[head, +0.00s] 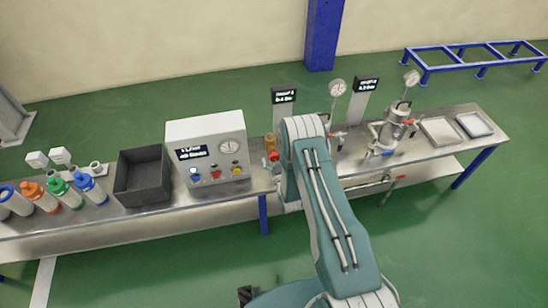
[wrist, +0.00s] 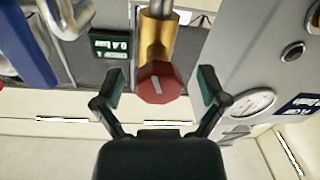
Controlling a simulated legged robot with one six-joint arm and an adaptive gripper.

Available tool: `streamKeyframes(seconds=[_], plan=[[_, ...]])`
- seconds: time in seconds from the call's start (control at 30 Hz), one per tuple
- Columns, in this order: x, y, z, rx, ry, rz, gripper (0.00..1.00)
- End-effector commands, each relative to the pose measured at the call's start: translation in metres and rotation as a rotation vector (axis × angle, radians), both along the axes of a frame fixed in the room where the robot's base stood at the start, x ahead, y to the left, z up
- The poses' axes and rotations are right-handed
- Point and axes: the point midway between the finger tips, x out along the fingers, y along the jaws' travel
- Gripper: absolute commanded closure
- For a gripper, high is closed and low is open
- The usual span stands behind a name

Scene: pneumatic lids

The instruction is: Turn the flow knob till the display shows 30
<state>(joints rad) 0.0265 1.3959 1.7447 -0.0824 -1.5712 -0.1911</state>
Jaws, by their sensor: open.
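A red faceted knob (wrist: 161,83) with a pale line on its face sits at the end of a brass body (wrist: 158,35) in the wrist view. It also shows in the head view (head: 274,156), just left of my arm. My gripper (wrist: 162,88) is open, with one finger on each side of the knob and a gap on both sides. My arm hides the gripper in the head view. A small dark display (wrist: 111,46) with green-white characters stands beside the brass body; its reading looks like bar but is too small to be sure.
A white control box (head: 206,133) with a display, gauge and buttons stands left of the knob. A dark open bin (head: 142,176) and several coloured bottles are further left. A metal vessel (head: 390,128) and trays stand right. A blue frame (head: 475,62) lies behind.

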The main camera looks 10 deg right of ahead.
Motion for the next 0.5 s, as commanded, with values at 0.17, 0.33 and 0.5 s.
streamKeyframes(seconds=[0.17, 0.33, 0.5], plan=[[0.0025, 0.0002, -0.0002, 0.000, 0.001, 0.000, 0.08], [0.0022, 0.0002, -0.0002, 0.000, 0.001, 0.000, 0.35], [0.0022, 0.0003, -0.0002, 0.000, 0.001, 0.001, 0.90]])
